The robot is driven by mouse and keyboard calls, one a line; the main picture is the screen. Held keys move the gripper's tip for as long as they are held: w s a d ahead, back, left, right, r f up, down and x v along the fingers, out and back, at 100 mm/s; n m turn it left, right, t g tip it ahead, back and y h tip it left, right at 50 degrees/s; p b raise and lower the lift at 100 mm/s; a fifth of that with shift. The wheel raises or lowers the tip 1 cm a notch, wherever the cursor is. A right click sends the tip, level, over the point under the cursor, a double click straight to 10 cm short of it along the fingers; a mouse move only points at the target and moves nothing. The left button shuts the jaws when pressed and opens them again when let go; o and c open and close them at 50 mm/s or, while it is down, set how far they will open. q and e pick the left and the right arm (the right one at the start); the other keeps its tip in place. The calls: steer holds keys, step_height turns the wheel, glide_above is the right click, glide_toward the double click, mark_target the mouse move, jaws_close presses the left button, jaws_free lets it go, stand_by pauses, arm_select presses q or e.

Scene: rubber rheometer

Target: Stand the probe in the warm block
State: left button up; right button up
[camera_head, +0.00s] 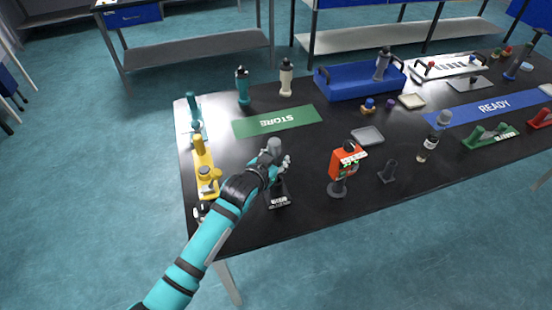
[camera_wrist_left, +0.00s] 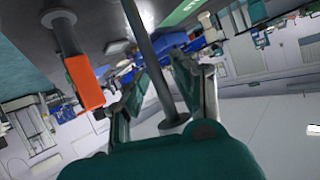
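My left gripper (camera_head: 275,168) is over the near left part of the black table, around a dark upright rod with a grey top (camera_head: 274,146). A labelled black base (camera_head: 279,199) shows just below it. In the left wrist view the rod (camera_wrist_left: 152,62) passes between the two fingers (camera_wrist_left: 158,68), with narrow gaps seen on both sides and a round disc at its end. The fingers look open; contact is not seen. The gripper hides much of the rod. I cannot tell for sure which thing is the probe or the warm block. My right gripper is out of view.
An orange instrument (camera_head: 347,162) stands to the right, also in the left wrist view (camera_wrist_left: 85,82). A small dark stand (camera_head: 388,171) is beside it. A yellow holder (camera_head: 205,172) is at left. Behind are a green STORE mat (camera_head: 278,121) and a blue crate (camera_head: 350,90).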

arm_select(q)
steer(key=shift+r+p, duration=0.4)
steer(key=shift+r, duration=0.5)
steer(key=b+v, duration=0.2)
steer(key=v, duration=0.9)
steer(key=shift+s+a, duration=0.15)
steer(key=shift+s, duration=0.3)
